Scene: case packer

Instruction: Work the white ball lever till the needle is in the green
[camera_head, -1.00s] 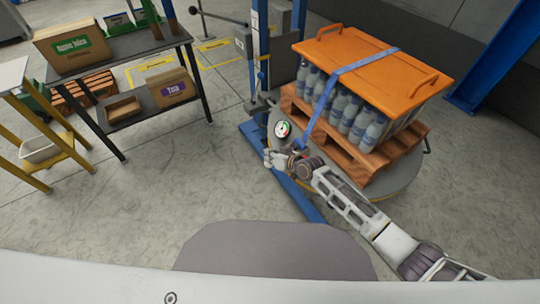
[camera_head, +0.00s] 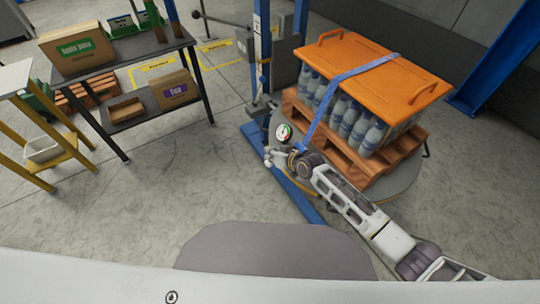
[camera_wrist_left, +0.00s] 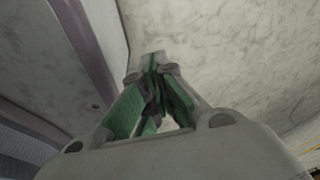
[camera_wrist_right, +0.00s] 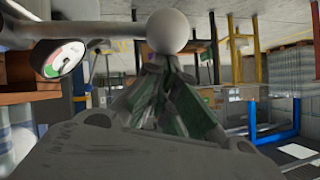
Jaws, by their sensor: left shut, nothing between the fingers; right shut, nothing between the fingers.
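The white ball (camera_wrist_right: 168,32) sits at the end of a pale lever bar (camera_wrist_right: 100,30) in the right wrist view. My right gripper (camera_wrist_right: 156,62) is shut and empty, its tips right at the ball's lower side; I cannot tell whether they touch. In the head view my right gripper (camera_head: 270,158) is beside the round gauge (camera_head: 284,132). The gauge also shows in the right wrist view (camera_wrist_right: 58,58), with green and red zones; the needle's exact reading is too small to tell. My left gripper (camera_wrist_left: 153,65) is shut and empty, over bare floor, outside the head view.
A wooden pallet (camera_head: 345,150) carries bottles under an orange lid (camera_head: 372,75), held by a blue strap (camera_head: 325,95). A blue post (camera_head: 261,45) rises behind the gauge. A table with boxes (camera_head: 130,65) stands at the left. Floor between is clear.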

